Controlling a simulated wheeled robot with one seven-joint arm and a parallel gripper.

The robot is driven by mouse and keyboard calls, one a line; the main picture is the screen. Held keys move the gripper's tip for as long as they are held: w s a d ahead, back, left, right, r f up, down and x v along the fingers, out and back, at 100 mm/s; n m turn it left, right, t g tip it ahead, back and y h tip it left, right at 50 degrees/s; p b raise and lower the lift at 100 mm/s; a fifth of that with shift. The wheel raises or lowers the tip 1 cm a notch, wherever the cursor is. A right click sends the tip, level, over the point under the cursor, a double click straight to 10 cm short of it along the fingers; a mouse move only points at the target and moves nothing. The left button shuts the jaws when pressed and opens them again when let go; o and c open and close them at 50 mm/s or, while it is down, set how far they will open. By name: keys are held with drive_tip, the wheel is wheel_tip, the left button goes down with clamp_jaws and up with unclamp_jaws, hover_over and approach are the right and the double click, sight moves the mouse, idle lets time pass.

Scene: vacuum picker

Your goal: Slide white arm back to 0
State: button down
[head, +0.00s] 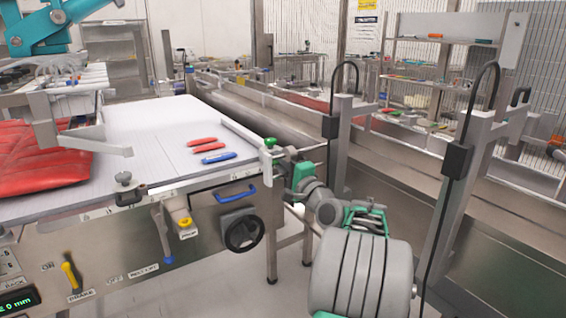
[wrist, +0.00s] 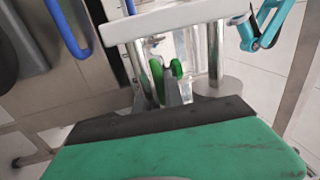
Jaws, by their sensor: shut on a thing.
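A white arm (head: 240,136), a long narrow bar, lies along the right edge of the white table (head: 150,120). Its near end is beside my gripper (head: 271,158) at the table's front right corner. In the wrist view a pale bar (wrist: 165,22) crosses the top, with shiny metal posts below it. My gripper's green fingertips (wrist: 165,80) are close together between those posts. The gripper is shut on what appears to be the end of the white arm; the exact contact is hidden.
A blue handle (head: 236,194) and black handwheel (head: 242,231) project from the front panel. A conveyor (head: 390,165) with upright posts runs on the right.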

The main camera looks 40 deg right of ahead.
drive_tip(key=c, duration=1.7)
unclamp_jaws()
drive_tip(key=v, duration=0.7)
drive_tip(key=shift+s+p, duration=0.3)
drive_tip(key=shift+s, duration=0.1)
